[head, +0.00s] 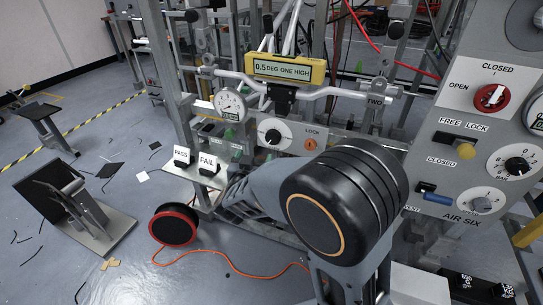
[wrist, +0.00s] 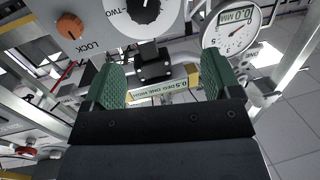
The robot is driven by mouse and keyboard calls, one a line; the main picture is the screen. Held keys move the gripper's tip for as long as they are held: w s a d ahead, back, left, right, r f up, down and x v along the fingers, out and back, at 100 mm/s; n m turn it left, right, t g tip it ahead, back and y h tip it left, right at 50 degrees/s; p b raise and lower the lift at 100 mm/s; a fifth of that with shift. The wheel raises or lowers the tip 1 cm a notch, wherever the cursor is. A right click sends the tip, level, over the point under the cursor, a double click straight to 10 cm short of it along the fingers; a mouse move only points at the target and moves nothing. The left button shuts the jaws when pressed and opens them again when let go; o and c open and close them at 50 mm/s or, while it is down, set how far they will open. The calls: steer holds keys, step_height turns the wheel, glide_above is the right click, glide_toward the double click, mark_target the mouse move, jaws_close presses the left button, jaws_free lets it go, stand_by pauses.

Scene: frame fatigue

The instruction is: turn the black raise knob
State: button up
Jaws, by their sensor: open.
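A black knob (head: 272,136) sits on a round white dial on the grey front panel, left of an orange LOCK knob (head: 310,144). I cannot read a raise label on it. In the wrist view, which is upside down, a black knob (wrist: 147,10) on a white dial marked TWO shows at the top edge, beside the orange knob (wrist: 70,25). My gripper (wrist: 162,65) is open and empty, with green pads apart. The dial lies beyond its fingertips, not between them. In the head view my arm's large black joint hides much of the area below the panel.
A yellow display (head: 285,68) reads 0.5 DEG ONE HIGH, with a round gauge (head: 230,104) to its left. PASS and FAIL signs (head: 208,163) stand on a small shelf. The right panel has another black knob (head: 517,165) and a red OPEN/CLOSED knob (head: 491,98).

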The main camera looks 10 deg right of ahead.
mark_target(272, 139)
steer(key=w+d+b, duration=0.1)
steer(key=w+d, duration=0.1)
steer(key=w, duration=0.1)
steer(key=w+d+f+h+b, duration=0.1)
steer(key=w+d, duration=0.2)
steer(key=w, duration=0.1)
steer(key=w+d+f+h+b, duration=0.1)
steer(key=w+d+b, duration=0.1)
steer(key=w+d, duration=0.1)
steer(key=shift+w+m, duration=0.3)
steer(key=shift+w, duration=0.1)
steer(key=shift+a, duration=0.1)
steer(key=shift+c, duration=0.2)
